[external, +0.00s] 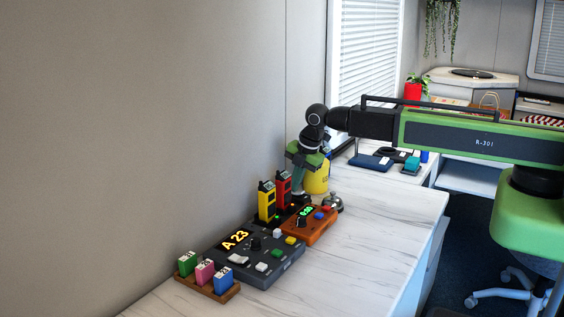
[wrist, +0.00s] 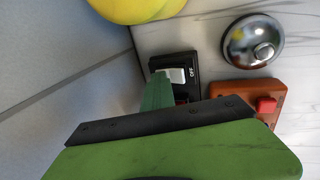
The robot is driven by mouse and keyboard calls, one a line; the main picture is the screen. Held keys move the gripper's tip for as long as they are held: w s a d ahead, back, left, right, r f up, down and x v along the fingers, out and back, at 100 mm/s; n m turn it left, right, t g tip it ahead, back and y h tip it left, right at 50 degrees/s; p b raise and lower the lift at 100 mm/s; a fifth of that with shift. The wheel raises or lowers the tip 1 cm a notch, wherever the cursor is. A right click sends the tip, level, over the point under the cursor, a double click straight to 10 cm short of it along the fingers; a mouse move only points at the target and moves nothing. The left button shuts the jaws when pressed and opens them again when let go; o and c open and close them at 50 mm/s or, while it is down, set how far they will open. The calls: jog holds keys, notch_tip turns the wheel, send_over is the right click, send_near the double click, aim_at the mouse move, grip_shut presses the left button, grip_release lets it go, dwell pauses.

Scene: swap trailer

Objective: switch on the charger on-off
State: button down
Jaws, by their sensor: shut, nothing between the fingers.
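The charger on-off switch is a white rocker (wrist: 177,76) in a black housing (wrist: 185,61), with the word OFF beside it in the wrist view. In the external view a yellow radio (external: 266,203) and a red radio (external: 283,188) stand near it, and I cannot make out the rocker there. My gripper (external: 297,190) points down behind the red radio. In the wrist view its green fingers (wrist: 160,78) are shut and empty. Their tip is right beside the rocker's left end; I cannot tell whether it touches.
A silver bell (wrist: 253,42) and an orange box with a red button (wrist: 266,104) are close by on the white counter. A yellow container (external: 317,180) stands just behind. A dark A 23 console (external: 262,262) and a card rack (external: 207,285) are nearer. The wall is left.

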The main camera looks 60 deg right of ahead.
jog(key=shift+s, duration=0.15)
jog(key=shift+s+r, duration=0.1)
jog(key=shift+s, duration=0.55)
jog(key=p+v, duration=1.3)
jog(key=v, duration=0.1)
jog(key=shift+s, duration=0.35)
